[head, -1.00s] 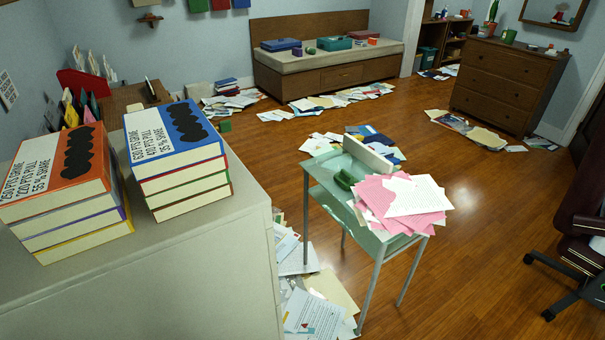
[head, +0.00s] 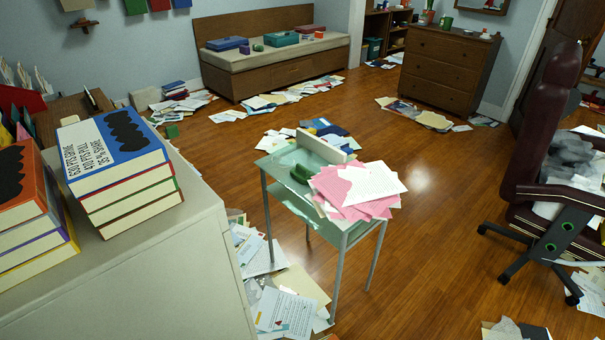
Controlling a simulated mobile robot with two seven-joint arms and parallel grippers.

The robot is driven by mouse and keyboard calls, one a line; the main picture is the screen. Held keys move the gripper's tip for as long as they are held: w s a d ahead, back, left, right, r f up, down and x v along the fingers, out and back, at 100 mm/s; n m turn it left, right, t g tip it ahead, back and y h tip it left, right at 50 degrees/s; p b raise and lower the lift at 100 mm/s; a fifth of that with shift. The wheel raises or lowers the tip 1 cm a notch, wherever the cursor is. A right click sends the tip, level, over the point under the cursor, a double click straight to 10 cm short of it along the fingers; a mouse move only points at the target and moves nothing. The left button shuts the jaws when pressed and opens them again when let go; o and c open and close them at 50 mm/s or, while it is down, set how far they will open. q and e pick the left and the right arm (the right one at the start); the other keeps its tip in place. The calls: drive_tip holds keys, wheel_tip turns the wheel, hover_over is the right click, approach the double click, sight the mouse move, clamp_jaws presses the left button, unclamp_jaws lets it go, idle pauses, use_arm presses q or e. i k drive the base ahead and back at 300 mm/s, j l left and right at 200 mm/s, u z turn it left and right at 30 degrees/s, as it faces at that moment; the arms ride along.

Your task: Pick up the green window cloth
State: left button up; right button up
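I cannot clearly make out a green window cloth. A small dark green object (head: 303,172) lies on the pale green side table (head: 277,165), left of the pink and white papers; it is too small to tell if it is cloth. Neither of my grippers is in view.
A grey cabinet (head: 150,280) with stacked boxes (head: 118,165) fills the near left. Papers (head: 285,310) litter the floor. An office chair (head: 555,190) stands at right. A bench (head: 275,60) and dresser (head: 448,65) stand at the back. Wooden floor is clear right of the table.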

sight(300, 173)
drive_tip(key=i+l+u, duration=0.25)
drive_tip(key=i+l, duration=0.2)
drive_tip(key=l, duration=0.3)
drive_tip(key=i+l+u, duration=0.15)
drive_tip(key=l, duration=0.3)
